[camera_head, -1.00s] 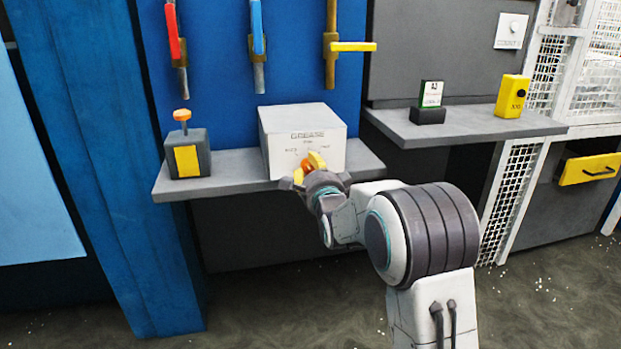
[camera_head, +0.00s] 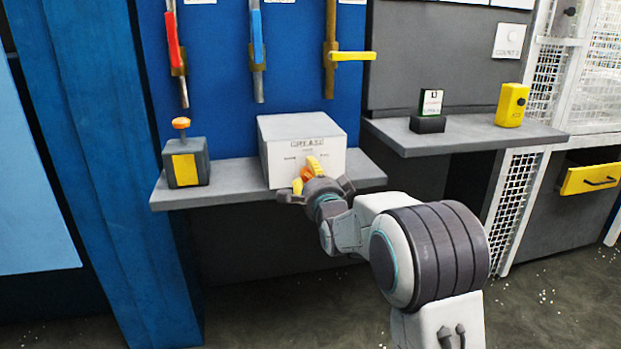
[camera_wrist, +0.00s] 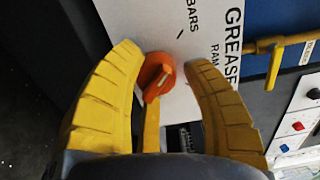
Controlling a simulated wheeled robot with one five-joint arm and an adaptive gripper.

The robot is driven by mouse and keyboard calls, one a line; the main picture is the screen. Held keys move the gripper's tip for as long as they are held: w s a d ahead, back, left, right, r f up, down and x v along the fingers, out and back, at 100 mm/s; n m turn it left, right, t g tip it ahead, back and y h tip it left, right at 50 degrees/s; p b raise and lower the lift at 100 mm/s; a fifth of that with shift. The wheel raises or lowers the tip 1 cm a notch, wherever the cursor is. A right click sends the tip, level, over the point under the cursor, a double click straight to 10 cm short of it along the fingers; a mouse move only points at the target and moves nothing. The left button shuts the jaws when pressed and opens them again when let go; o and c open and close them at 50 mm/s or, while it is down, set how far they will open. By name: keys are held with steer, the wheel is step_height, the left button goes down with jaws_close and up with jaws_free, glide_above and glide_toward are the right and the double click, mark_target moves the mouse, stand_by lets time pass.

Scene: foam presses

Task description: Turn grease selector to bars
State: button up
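The grease selector is a pale box (camera_head: 275,160) labelled GREASE on the shelf, with an orange knob (camera_wrist: 157,75) on its front. My gripper (camera_head: 306,175) is at the box front. In the wrist view its yellow fingers (camera_wrist: 170,85) are spread apart on either side of the knob, with a clear gap on the right. A yellow strip stands just below the knob. The fingers partly hide the panel.
A grey-and-yellow box with an orange button (camera_head: 186,160) stands left on the shelf (camera_head: 232,180). Red, blue and yellow-handled levers hang on the blue panel above. A second shelf (camera_head: 465,135) at right holds a small card stand and a yellow box (camera_head: 512,105).

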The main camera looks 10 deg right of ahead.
steer(key=o, duration=0.3)
steer(key=shift+f, duration=0.1)
steer(key=shift+s, duration=0.1)
steer(key=s, duration=1.2)
stand_by(0.3)
